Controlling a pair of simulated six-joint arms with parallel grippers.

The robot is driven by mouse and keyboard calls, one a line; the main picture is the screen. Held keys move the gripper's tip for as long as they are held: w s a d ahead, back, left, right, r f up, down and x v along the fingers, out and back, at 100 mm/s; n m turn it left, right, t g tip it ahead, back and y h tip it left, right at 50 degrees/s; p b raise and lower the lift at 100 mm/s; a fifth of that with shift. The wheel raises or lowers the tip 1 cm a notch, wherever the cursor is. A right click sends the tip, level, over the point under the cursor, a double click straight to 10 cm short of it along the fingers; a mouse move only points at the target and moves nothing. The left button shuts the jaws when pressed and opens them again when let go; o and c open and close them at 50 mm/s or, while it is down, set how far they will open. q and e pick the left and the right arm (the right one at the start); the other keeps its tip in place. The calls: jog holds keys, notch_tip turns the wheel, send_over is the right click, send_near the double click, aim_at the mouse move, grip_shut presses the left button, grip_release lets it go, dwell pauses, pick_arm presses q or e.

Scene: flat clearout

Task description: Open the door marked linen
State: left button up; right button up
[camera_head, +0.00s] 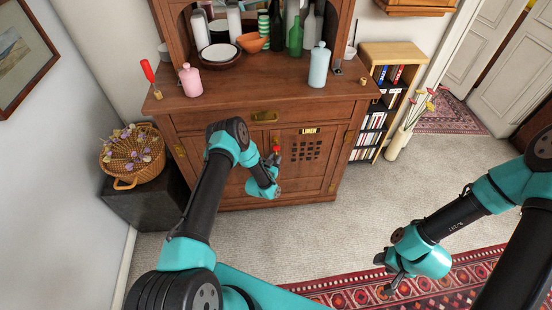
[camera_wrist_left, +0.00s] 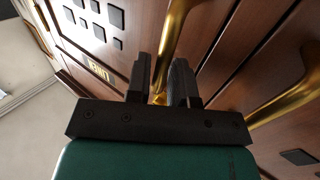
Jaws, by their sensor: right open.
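The cabinet door marked LINEN (camera_head: 303,165) is the right lower door, with a pattern of dark square holes. It looks closed. Its brass label (camera_head: 309,130) sits above the squares and also shows in the left wrist view (camera_wrist_left: 98,70). My left gripper (camera_head: 275,157) is at this door's left edge. In the left wrist view its dark fingers (camera_wrist_left: 161,80) are on either side of the brass handle (camera_wrist_left: 174,30) beside the squares, close against it. The fingertip contact is partly hidden. My right gripper (camera_head: 388,276) is open and empty over the rug, away from the cabinet.
Another brass handle (camera_wrist_left: 285,100) is on the neighbouring door. Bottles, bowls and a pink jar (camera_head: 190,80) stand on the cabinet top. A bookshelf (camera_head: 378,115) and a vase (camera_head: 398,142) stand to the right, a basket (camera_head: 125,181) to the left. Carpet before the cabinet is clear.

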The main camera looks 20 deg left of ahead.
pick_arm(q)
jog(key=shift+w, duration=0.4)
jog(key=shift+c, duration=0.2)
grip_shut()
